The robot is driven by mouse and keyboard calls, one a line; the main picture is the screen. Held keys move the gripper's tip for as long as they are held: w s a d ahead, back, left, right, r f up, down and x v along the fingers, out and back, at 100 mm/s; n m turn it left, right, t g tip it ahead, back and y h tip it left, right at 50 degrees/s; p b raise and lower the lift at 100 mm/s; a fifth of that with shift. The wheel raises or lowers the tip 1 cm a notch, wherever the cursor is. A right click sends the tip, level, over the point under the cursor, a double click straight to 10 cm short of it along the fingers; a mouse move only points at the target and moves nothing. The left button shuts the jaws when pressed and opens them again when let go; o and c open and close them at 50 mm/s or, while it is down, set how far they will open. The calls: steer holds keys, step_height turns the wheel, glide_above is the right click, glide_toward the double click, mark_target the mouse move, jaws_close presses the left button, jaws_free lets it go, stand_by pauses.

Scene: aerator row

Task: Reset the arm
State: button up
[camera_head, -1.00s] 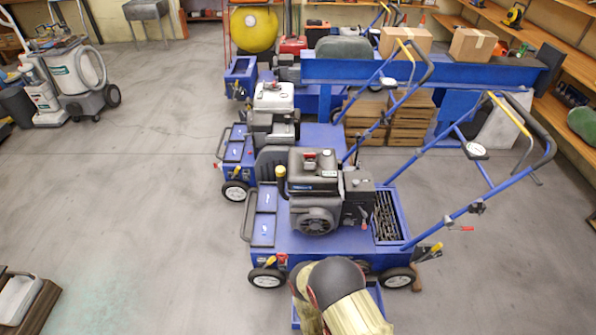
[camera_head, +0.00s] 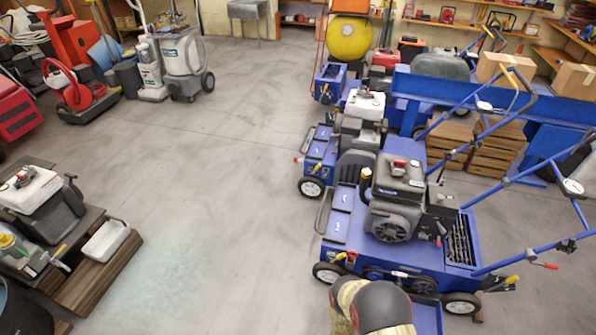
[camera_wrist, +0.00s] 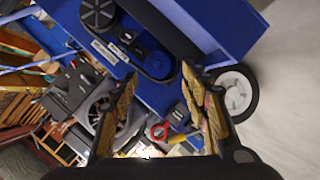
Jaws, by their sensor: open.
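My gripper (camera_wrist: 160,115) shows in the wrist view with two worn, yellowish fingers spread apart and nothing between them. Beyond the fingers is a blue aerator with a black engine, a white-hubbed wheel (camera_wrist: 234,92) and a red ring-shaped part (camera_wrist: 158,132). In the head view my arm rises at the bottom, in front of the nearest blue aerator (camera_head: 400,262), and my gripper cannot be made out there. A second blue aerator (camera_head: 318,150) stands behind the nearest one.
A wooden stand (camera_head: 110,262) with a white tray is at the lower left. Grey cleaning machines (camera_head: 182,65) and red equipment (camera_head: 75,90) stand at the upper left. Wooden crates (camera_head: 495,145) are behind the aerators. The grey floor (camera_head: 220,180) between is clear.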

steer(key=w+a+r+m+g+y+p, duration=0.15)
steer(key=w+a+r, duration=0.25)
steer(key=w+r, duration=0.65)
steer(key=w+a+r+m+t+y, duration=0.1)
steer(key=w+a+r+y, duration=0.15)
steer(key=w+r, duration=0.8)
steer(key=w+a+r+g+y+p, duration=0.1)
steer(key=w+a+r, duration=0.15)
steer(key=r, duration=1.25)
steer(key=w+a+r+y+p, duration=0.1)
steer(key=w+a+r+y, duration=0.15)
steer(key=r, duration=1.35)
steer(key=s+a+r+g+p, duration=0.1)
steer(key=s+r, duration=0.8)
steer(key=r, duration=0.3)
steer(key=s+r+g+p, duration=0.1)
steer(key=s+r, duration=0.8)
steer(key=r, duration=0.4)
steer(key=s+d+r+g, duration=0.1)
steer(key=s+r, duration=0.2)
steer(key=s, duration=1.1)
steer(key=s+d+r+g+p, duration=0.1)
steer(key=s+r, duration=0.3)
steer(key=s, duration=1)
steer(key=shift+d+r+m, duration=0.25)
steer(key=shift+d+m, duration=0.2)
steer(key=shift+d, duration=0.25)
steer(key=shift+w, duration=0.1)
steer(key=shift+c, duration=0.3)
steer(key=shift+c, duration=0.7)
